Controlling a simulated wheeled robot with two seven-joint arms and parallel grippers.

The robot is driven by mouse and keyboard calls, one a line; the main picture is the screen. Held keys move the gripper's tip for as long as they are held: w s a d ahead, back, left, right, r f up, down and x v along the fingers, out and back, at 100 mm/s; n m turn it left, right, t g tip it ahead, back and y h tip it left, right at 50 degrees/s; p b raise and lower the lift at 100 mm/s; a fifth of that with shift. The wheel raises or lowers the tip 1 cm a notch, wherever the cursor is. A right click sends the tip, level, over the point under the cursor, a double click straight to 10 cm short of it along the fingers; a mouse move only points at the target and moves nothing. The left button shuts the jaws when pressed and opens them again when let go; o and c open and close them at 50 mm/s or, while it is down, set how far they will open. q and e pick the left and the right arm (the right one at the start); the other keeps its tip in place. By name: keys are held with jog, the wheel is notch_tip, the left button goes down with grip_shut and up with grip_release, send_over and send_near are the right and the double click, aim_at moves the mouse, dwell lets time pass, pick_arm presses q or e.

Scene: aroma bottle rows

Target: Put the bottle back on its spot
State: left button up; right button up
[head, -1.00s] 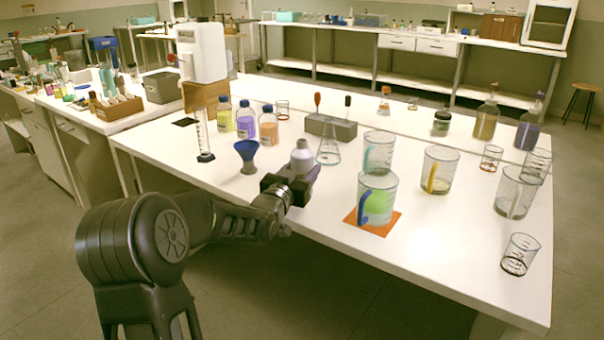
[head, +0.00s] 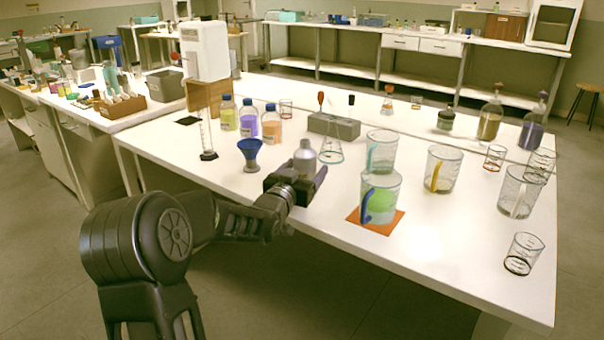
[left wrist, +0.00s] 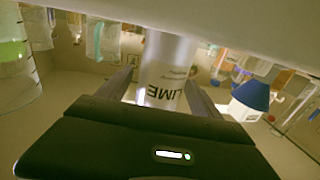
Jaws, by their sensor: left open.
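A grey-white bottle (head: 305,158) stands upright near the front edge of the table, beside a glass flask. Its label, partly readable as "LIME", faces the left wrist camera, where the bottle (left wrist: 167,75) shows between the two fingers. My left gripper (head: 308,178) is open, low around the bottle, with a finger on each side. Whether the fingers touch it, and its base, I cannot see. A small black square (head: 187,121) lies bare at the table's far left. My right gripper is not in view.
A blue funnel (head: 250,152) and a cylinder (head: 207,140) stand to the left. A flask (head: 331,150) is close on the right; a beaker (head: 380,199) stands on an orange mat (head: 396,222).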

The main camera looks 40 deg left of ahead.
pick_arm(q)
jog(key=shift+r, duration=0.2)
jog(key=shift+s+f, duration=0.1)
jog(key=shift+s, duration=0.25)
jog(key=v, duration=1.1)
jog(key=shift+s+p, duration=0.15)
jog(key=shift+p, duration=0.25)
jog(key=shift+d, duration=0.1)
